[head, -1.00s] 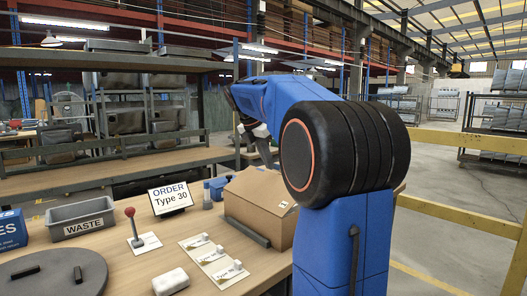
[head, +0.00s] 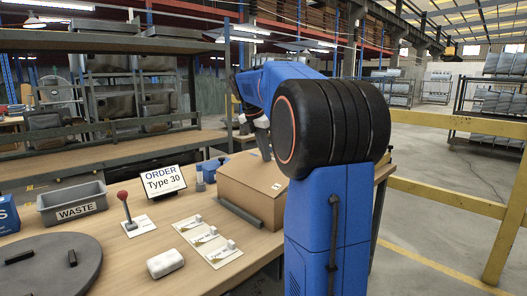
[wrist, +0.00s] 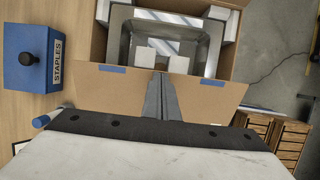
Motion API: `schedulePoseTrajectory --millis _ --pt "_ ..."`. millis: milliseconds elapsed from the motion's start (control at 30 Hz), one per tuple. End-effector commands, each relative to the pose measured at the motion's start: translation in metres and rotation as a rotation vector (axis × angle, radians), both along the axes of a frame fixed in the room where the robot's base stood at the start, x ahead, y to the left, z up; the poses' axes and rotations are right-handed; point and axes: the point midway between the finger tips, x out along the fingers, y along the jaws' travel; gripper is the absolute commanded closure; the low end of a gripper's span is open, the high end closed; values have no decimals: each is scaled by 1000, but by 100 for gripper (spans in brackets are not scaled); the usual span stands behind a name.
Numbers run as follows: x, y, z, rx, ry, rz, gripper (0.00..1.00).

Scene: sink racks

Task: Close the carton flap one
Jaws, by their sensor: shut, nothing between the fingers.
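The brown carton (head: 250,192) stands on the table, left of my arm in the head view. The wrist view looks down into it from above. A grey metal sink (wrist: 122,30) with white packing pieces (wrist: 145,55) lies inside. A brown carton flap (wrist: 105,90) with blue tape strips spreads across the near side in the wrist view. My gripper (wrist: 159,78) is shut and empty, its fingertips over the middle of this flap; I cannot tell whether they touch it. In the head view my gripper (head: 265,150) is at the carton's far side, partly hidden by my arm.
A blue STAPLES box (wrist: 30,65) stands left of the carton. On the table are a WASTE bin (head: 75,208), an order sign (head: 163,183), a red-knobbed lever (head: 126,212), a white block (head: 165,264) and a dark round lid (head: 50,268). A yellow rail (head: 450,206) runs at right.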

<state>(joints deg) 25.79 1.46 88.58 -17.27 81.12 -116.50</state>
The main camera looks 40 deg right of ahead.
Motion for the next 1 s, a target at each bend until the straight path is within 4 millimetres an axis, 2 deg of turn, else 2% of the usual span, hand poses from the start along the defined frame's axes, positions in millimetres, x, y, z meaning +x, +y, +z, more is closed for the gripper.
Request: schedulePoseTrajectory --millis 300,500,1000 --pt "0 -16 -27 209 7 -3 100" --pt "1 -21 -46 250 8 1 100" --pt "0 -22 -48 249 12 0 100"
